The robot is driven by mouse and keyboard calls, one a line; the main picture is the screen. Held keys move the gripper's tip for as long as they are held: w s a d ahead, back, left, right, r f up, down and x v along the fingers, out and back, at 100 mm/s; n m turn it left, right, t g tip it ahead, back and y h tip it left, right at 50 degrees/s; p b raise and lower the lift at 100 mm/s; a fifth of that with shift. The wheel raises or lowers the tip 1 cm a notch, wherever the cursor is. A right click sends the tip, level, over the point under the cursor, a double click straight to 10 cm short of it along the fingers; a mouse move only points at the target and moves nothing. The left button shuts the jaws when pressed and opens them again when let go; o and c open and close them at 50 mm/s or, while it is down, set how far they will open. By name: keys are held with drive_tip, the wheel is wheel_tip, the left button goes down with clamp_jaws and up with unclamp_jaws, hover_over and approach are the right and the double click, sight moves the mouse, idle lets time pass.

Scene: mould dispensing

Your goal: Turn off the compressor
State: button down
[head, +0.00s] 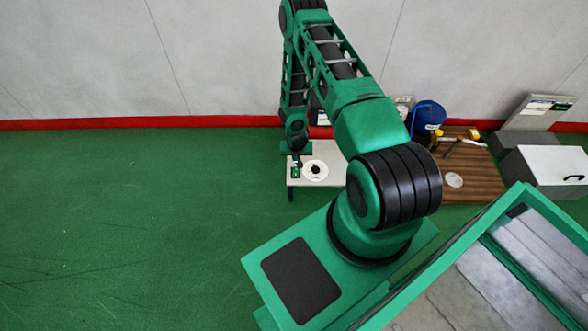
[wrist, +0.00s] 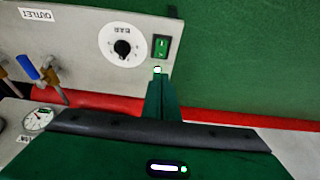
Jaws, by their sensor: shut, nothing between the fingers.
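The compressor's light grey panel (wrist: 85,50) fills the upper left of the wrist view. It carries a black knob on a white dial (wrist: 122,47), a green rocker switch (wrist: 161,47) and a small lit green lamp (wrist: 157,70). In the head view the compressor (head: 330,178) stands low near the back wall, partly behind my arm. My gripper (wrist: 162,82) is shut and empty. Its fingertips appear just below the switch, close to the lamp; I cannot tell whether they touch the panel. In the head view my gripper (head: 297,157) is at the compressor's left end.
A gauge (wrist: 38,119) and a blue-handled valve (wrist: 29,68) sit on the compressor's left in the wrist view. A wooden board (head: 475,180) with tools, a blue container (head: 428,116) and grey boxes (head: 545,165) stand to the right. The green floor (head: 130,220) at left is clear.

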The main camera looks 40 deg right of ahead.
sight(295, 171)
drive_tip(key=x, duration=1.3)
drive_tip(key=shift+s+a+f, duration=0.15)
drive_tip(key=shift+s+f, duration=0.15)
drive_tip(key=shift+f, duration=0.15)
drive_tip(key=shift+f, duration=0.1)
drive_tip(key=shift+s+a, duration=0.45)
drive_tip(key=shift+s, duration=0.2)
drive_tip(key=shift+r, duration=0.5)
drive_tip(key=v, duration=1.3)
drive_tip(key=shift+w+d, duration=0.15)
drive_tip(key=shift+w, duration=0.1)
